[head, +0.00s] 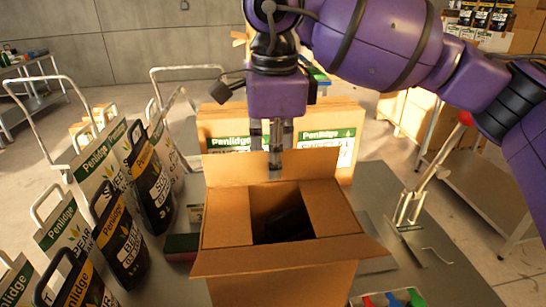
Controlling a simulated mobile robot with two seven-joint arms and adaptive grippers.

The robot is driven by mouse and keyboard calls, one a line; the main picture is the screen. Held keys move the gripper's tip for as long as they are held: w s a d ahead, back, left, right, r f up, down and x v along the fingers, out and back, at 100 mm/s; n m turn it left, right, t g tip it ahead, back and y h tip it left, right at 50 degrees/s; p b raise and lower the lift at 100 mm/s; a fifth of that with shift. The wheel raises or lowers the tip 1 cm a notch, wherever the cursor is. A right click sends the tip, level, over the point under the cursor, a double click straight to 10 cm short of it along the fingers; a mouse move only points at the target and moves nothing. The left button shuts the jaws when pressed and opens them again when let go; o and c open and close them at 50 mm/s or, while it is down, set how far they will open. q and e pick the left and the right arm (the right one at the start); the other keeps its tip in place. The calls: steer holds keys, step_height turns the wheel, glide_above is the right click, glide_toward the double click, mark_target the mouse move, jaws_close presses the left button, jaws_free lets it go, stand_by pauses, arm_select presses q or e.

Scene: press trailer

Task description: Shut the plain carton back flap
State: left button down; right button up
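The plain carton (285,288) stands open in the lower middle of the head view. Its back flap (228,168) stands up, leaning away from the opening. The left flap (226,218) and right flap (334,210) lie inward over the sides of the opening. The front flap (290,258) sticks outward toward me. A dark item (287,226) shows in the shadowed inside. My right gripper (273,158) points down at the middle of the back flap's upper edge; I cannot tell whether it touches. Its finger spacing is unclear from this angle. My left gripper is not in view.
Printed Penlidge cartons (340,148) stand close behind the plain carton. Several black and white Penlidge bags (150,180) stand at the left. A metal stand (408,212) and a tray with coloured items (390,298) are at the right. Grey table surface (440,275) is partly clear there.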

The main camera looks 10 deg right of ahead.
steer(key=c, duration=0.4)
jaws_close()
